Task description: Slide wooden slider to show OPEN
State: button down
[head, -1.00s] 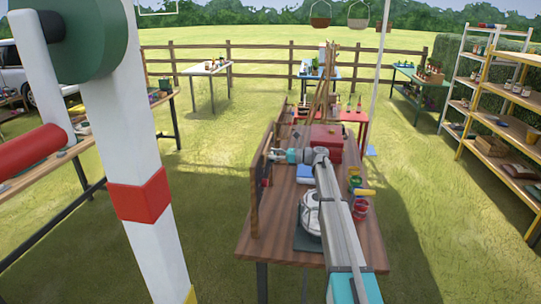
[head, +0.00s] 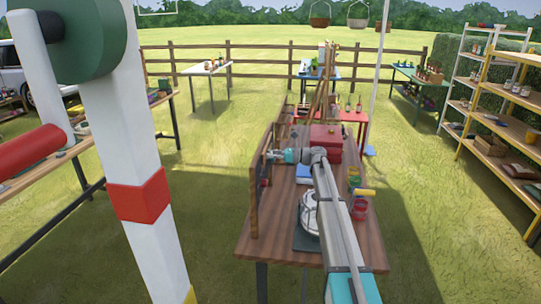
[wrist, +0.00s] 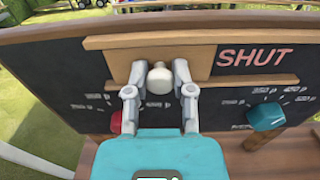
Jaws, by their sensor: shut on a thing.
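The wooden slider (wrist: 117,62) runs between two wooden rails on a dark upright board (wrist: 52,75). A pale round knob (wrist: 160,84) stands out from the slider. The word SHUT (wrist: 255,57) shows in orange-red to the right of the slider. My gripper (wrist: 159,78) is shut on the knob, with one finger on each side of it. In the head view my gripper (head: 272,156) reaches left to the board (head: 261,185), which stands edge-on at the table's left side. The lettering cannot be seen there.
A red knob (wrist: 116,121) and a teal knob (wrist: 266,116) sit low on the board, below the rails. The wooden table (head: 270,240) also holds a red box (head: 326,137), a white round object (head: 309,212) and small colored pots.

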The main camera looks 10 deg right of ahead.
jog(key=w+d, duration=0.3)
jog(key=w, duration=0.6)
jog(key=shift+w, duration=0.3)
jog(key=shift+w+r, duration=0.1)
jog(key=shift+c, duration=2.3)
grip_release()
jog(key=shift+d, duration=0.15)
jog(key=v, duration=1.1)
jog(key=shift+d, duration=0.35)
